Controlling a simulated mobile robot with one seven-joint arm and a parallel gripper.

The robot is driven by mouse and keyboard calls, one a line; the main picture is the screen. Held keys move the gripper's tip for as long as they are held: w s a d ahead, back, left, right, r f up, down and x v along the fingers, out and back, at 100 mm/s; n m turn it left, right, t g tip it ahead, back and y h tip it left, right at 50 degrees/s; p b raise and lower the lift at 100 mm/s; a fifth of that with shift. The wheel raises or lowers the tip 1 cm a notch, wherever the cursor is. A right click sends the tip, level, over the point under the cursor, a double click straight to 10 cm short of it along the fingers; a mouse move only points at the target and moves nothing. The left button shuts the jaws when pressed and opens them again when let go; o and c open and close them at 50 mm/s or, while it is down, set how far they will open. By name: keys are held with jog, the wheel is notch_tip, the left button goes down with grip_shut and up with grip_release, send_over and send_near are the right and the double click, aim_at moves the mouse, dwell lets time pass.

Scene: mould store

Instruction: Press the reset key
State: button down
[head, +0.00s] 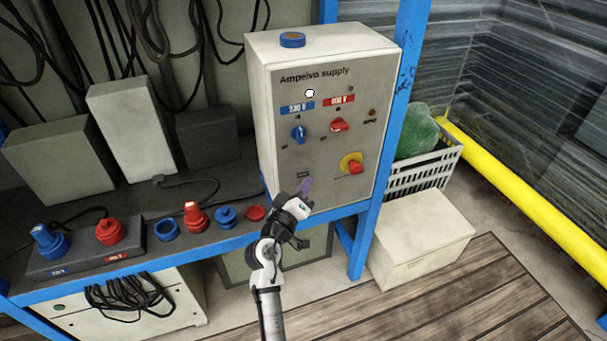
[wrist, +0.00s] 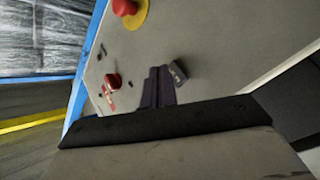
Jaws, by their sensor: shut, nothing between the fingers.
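The grey supply box (head: 345,130) stands upright on the bench with its panel facing me. A small grey key with lettering too small to read for sure (head: 303,174) sits low on the panel; it also shows as a dark block in the wrist view (wrist: 177,73). My gripper (head: 306,185) is shut and empty, its purplish fingertips just below the key in the head view. In the wrist view the fingers (wrist: 157,84) lie right beside the key. I cannot tell whether they touch it or the panel.
The panel carries a red stop button on yellow (head: 354,165), a blue knob (head: 298,134), a red knob (head: 339,125) and a white lamp (head: 309,93). Blue and red connectors (head: 195,217) stand left on the bench.

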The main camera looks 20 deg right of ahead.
jog(key=shift+s, duration=0.1)
jog(key=s, duration=0.4)
jog(key=shift+s+d, duration=0.1)
jog(key=shift+s, duration=0.3)
dwell(0.7)
